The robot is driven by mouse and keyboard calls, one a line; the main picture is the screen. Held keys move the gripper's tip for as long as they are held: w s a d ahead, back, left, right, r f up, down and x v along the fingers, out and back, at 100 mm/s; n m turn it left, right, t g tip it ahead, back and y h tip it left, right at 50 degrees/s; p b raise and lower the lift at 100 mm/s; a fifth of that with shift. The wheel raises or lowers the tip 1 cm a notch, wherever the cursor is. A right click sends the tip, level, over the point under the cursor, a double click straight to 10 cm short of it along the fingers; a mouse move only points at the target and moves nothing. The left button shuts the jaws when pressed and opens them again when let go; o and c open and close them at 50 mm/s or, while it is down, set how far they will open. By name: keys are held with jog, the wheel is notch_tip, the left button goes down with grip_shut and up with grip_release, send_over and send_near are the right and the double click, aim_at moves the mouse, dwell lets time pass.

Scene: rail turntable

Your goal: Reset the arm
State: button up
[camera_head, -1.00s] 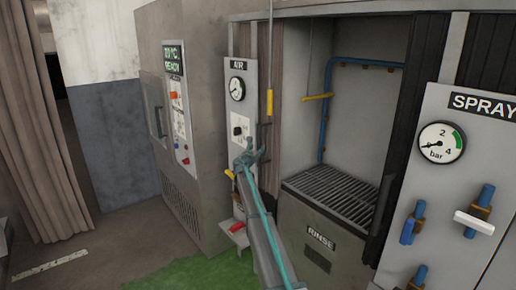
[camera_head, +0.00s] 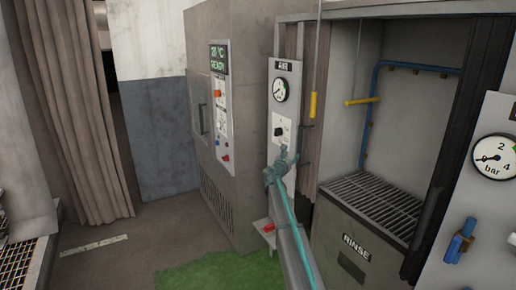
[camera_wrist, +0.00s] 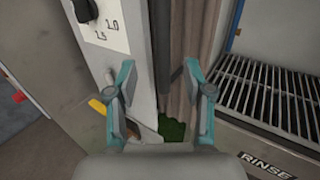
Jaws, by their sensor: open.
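My gripper (camera_head: 281,166) is teal and shows in the head view in front of the lower part of the AIR panel, at the end of my arm reaching up from the bottom. In the wrist view my gripper (camera_wrist: 160,95) has its two fingers spread apart with nothing between them. Behind the gap are the panel's edge, a dark vertical post and a patch of green floor. The AIR panel (camera_head: 284,105) carries a round gauge (camera_head: 280,91) and a dark knob (camera_head: 279,131). The knob (camera_wrist: 86,10) also shows at the upper left of the wrist view.
The RINSE booth (camera_head: 356,243) with its grating (camera_head: 372,203) stands to the right. A grey cabinet (camera_head: 237,45) with a READY display stands left of the panel. A yellow handle (camera_head: 313,105) hangs nearby. A red-topped item (camera_head: 268,228) sits low beside my arm. Floor (camera_head: 145,250) is open at left.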

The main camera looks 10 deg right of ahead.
jog(key=s+a+f+m+g+y, duration=0.2)
jog(key=s+a+f+m+g, duration=0.15)
jog(key=s+f+m, duration=0.75)
jog(key=s+a+f+m+g+y, duration=0.2)
jog(key=s+f+m+g, duration=0.25)
jog(key=s+f, duration=1.15)
jog(key=s+a+f+m+g+y, duration=0.2)
jog(key=s+f+m+g, duration=0.35)
jog(key=s+f, duration=0.8)
jog(key=s+a+f+m+g+y, duration=0.1)
jog(key=s+a+f, duration=0.4)
jog(key=s, duration=1)
jog(key=s+a+f+m+g+y, duration=0.2)
jog(key=s+a+f+m+g, duration=0.1)
jog(key=s, duration=1.3)
jog(key=s+a+f+m+g+y, duration=0.2)
jog(key=s+a+f, duration=0.5)
jog(key=s, duration=0.9)
jog(key=shift+s+f+m+g, duration=0.15)
jog(key=shift+f+m+g, duration=0.05)
jog(key=shift+m+g, duration=0.45)
